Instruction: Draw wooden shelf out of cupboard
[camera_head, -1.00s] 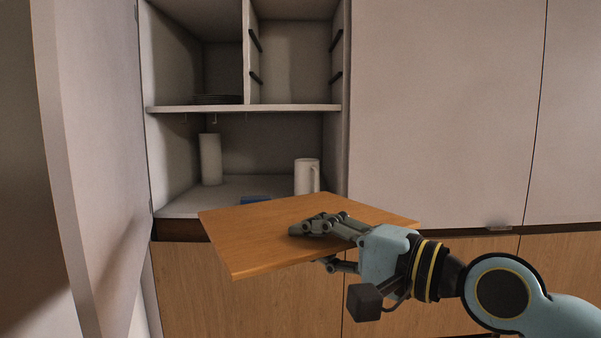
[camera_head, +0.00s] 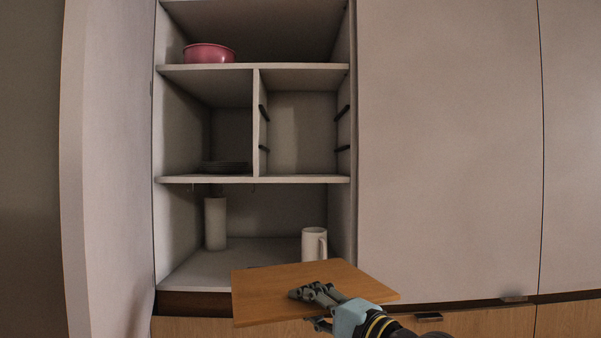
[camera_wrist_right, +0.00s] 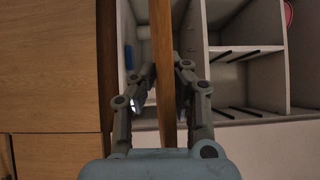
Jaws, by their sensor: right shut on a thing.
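The wooden shelf (camera_head: 272,290), a flat brown board, is outside the cupboard (camera_head: 170,225), held roughly level in front of its lower opening. My right gripper (camera_head: 314,305) is shut on the shelf's right part, one finger above and one below. In the right wrist view the board (camera_wrist_right: 163,62) shows edge-on between the fingers of the gripper (camera_wrist_right: 166,78). The upper right compartment (camera_head: 300,120) is empty, with dark runners on both its side walls. My left gripper is not in view.
A white jug (camera_head: 313,243) and a white cylinder (camera_head: 215,222) stand in the lower compartment. Dark plates (camera_head: 224,167) lie in the middle left compartment, and a pink bowl (camera_head: 208,53) is on the top shelf. An open door (camera_head: 110,170) stands at the left.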

